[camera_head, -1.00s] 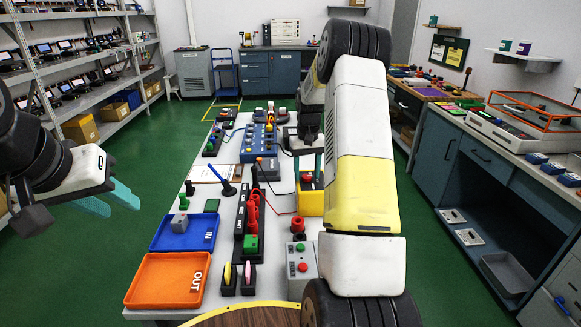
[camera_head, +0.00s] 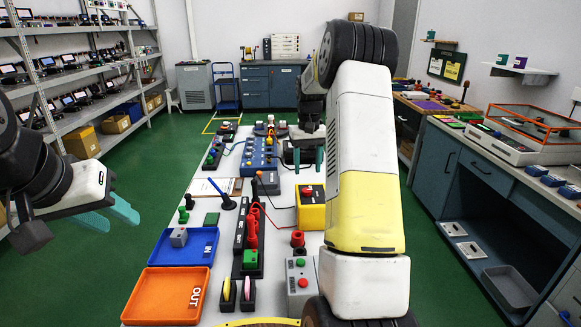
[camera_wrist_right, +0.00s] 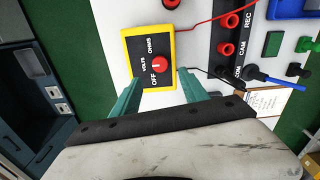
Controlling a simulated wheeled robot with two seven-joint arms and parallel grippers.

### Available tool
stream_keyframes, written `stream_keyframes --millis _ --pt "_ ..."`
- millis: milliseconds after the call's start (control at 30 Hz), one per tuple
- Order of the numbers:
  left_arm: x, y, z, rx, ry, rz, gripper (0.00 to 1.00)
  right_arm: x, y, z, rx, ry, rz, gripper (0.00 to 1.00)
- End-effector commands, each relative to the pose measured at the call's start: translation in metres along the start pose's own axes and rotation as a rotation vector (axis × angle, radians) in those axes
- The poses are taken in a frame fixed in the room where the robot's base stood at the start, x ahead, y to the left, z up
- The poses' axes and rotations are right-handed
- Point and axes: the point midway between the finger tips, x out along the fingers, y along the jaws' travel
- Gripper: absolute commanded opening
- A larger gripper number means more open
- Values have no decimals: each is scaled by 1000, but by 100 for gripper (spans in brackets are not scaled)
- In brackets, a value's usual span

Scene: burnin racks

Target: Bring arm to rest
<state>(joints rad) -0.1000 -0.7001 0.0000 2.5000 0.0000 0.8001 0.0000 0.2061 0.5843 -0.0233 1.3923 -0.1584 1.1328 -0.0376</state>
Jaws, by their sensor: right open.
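My right arm (camera_head: 365,150) reaches forward over the right side of the white table. Its gripper (camera_head: 308,160) is above the table, just beyond a yellow meter (camera_head: 311,208) with a red knob. In the right wrist view the right gripper (camera_wrist_right: 158,95) has its teal fingers spread with nothing between them, and the yellow meter (camera_wrist_right: 127,45) shows past the fingertips. The knob (camera_wrist_right: 159,64) stands near OFF. My left gripper (camera_head: 118,215) hangs over the green floor left of the table, its teal fingers apart and empty.
On the table are a blue IN tray (camera_head: 184,247), an orange OUT tray (camera_head: 167,295), a black strip of red sockets (camera_head: 240,240), a grey button box (camera_head: 300,283) and a clipboard (camera_head: 212,188). Shelves (camera_head: 80,70) stand left, a bench (camera_head: 460,180) right.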

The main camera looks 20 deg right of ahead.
Motion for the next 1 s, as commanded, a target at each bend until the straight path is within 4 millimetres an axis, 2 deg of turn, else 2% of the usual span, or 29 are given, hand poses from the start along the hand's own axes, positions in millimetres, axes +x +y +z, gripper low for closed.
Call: stream_keyframes --millis 267,367,467,600,700,900,1000 --pt "0 0 0 0 0 0 36 -3 -1 1 -1 4 -1 52" --pt "0 0 0 0 0 0 36 -18 -8 9 -7 26 -7 52" --pt "0 0 0 0 0 0 36 -47 -22 28 -21 68 -19 52" --pt "0 0 0 0 0 0 36 -93 -46 70 -46 146 -43 52" --pt "0 0 0 0 0 0 36 -119 -63 104 -64 201 -64 52" --pt "0 0 0 0 0 0 36 -153 -91 179 -101 310 -107 52" --pt "0 0 0 0 0 0 36 -160 -103 218 -120 364 -130 52"
